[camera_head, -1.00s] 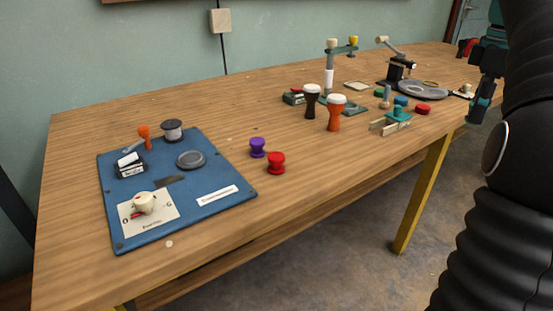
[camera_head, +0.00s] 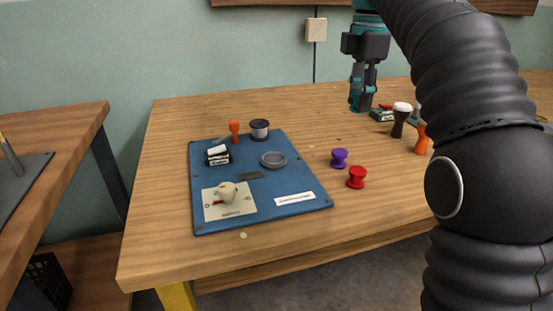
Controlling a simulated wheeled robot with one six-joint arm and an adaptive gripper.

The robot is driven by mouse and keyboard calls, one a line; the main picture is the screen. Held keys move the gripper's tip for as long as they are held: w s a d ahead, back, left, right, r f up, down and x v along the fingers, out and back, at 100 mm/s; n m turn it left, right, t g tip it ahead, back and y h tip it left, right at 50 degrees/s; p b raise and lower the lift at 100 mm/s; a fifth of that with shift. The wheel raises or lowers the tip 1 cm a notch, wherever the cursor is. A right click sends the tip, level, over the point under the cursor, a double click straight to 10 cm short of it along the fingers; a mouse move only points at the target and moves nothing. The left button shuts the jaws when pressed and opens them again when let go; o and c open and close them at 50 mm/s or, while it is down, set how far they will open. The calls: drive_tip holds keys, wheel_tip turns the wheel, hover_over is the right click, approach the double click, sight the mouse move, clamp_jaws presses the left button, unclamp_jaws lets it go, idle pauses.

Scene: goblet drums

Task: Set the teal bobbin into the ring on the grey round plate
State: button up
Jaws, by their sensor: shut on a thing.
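My gripper (camera_head: 361,104) hangs near the back edge of the table, right of and behind the blue mat. It is shut on a small teal thing, which I take for the teal bobbin; its outline is hard to tell from the teal fingers. A grey round plate (camera_head: 273,160) with a darker raised rim lies on the blue mat, left of and nearer than my gripper. It looks empty. The larger grey round plate seen earlier at the far right is not in view now.
The blue mat (camera_head: 308,203) also bears a grey spool (camera_head: 259,130), an orange piece (camera_head: 234,132), a black-and-white block (camera_head: 217,155) and a cream knob (camera_head: 227,192). Purple (camera_head: 339,158) and red (camera_head: 356,177) bobbins stand right of it. Goblet drums (camera_head: 401,120) stand farther right, partly behind my arm.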

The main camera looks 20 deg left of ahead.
drive_tip(key=s+a+n, duration=0.1)
drive_tip(key=s+a, duration=0.1)
drive_tip(key=a, duration=0.3)
hover_over(273, 159)
drive_tip(key=shift+n, duration=0.3)
wheel_tip(273, 159, down, 7)
drive_tip(key=shift+d+r, duration=0.1)
drive_tip(key=shift+r, duration=0.05)
drive_tip(key=shift+f+b, duration=0.65)
drive_tip(key=shift+f, duration=1.4)
drive_tip(key=shift+f, duration=0.25)
drive_tip(key=o, duration=0.8)
drive_tip(key=shift+o, duration=0.2)
drive_tip(key=shift+r, duration=0.1)
wheel_tip(273, 159, up, 8)
drive_tip(key=p, duration=0.1)
